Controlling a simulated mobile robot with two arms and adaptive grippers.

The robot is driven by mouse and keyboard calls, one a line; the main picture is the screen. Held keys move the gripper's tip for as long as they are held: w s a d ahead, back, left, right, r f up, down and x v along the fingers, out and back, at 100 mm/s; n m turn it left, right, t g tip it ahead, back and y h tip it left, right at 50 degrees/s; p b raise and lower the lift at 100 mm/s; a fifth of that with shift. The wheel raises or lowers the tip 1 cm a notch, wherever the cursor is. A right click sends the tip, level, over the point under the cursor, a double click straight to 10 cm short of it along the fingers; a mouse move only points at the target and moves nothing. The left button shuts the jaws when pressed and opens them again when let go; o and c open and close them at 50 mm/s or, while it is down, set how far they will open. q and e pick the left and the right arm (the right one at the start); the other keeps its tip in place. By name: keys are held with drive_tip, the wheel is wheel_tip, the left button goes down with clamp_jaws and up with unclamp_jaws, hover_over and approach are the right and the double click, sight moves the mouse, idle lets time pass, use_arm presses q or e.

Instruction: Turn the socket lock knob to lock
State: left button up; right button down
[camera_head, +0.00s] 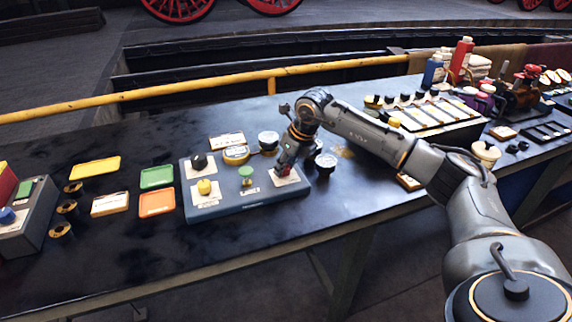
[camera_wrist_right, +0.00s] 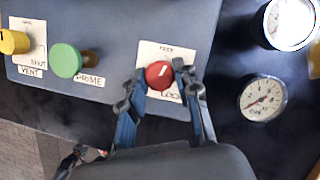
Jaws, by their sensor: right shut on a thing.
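The red socket lock knob (camera_wrist_right: 159,74) sits on a white label plate on the blue-grey panel box (camera_head: 235,207). In the right wrist view a white mark on the knob's face points to the upper right. The plate has small print at its top edge, hard to read, and "LOCK", partly covered, at its bottom edge. My right gripper (camera_wrist_right: 161,80) has one finger on each side of the knob and is shut on it. In the head view this gripper (camera_head: 280,169) reaches down onto the panel's right end and mostly hides the knob. My left gripper is not in view.
The green PRIME knob (camera_wrist_right: 66,60) and yellow VENT knob (camera_wrist_right: 13,42) are left of the red knob. A black knob (camera_head: 199,161) stands at the panel's back left. Round gauges (camera_wrist_right: 263,98) lie close to the right. Coloured trays (camera_head: 156,176) lie left on the dark bench.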

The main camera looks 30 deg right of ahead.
drive_tip(key=m+h, duration=0.1)
drive_tip(key=m, duration=0.2)
drive_tip(key=shift+a+m+b, duration=0.15)
drive_tip(key=shift+m+b, duration=0.25)
drive_tip(key=m+h+b, duration=0.1)
drive_tip(key=m, duration=0.2)
drive_tip(key=shift+a+m+h, duration=0.1)
drive_tip(key=shift+m+h, duration=0.2)
drive_tip(key=shift+h, duration=0.1)
drive_tip(key=m+h, duration=0.1)
drive_tip(key=m, duration=0.2)
drive_tip(key=shift+w+a+m+g+b, duration=0.1)
drive_tip(key=shift+m+g+b, duration=0.2)
drive_tip(key=shift+g+b, duration=0.1)
drive_tip(key=shift+m+g+h, duration=0.5)
drive_tip(key=shift+m+h, duration=0.1)
drive_tip(key=shift+m, duration=0.9)
drive_tip(key=c, duration=1)
unclamp_jaws()
drive_tip(key=v, duration=1.2)
drive_tip(key=shift+w+r, duration=0.1)
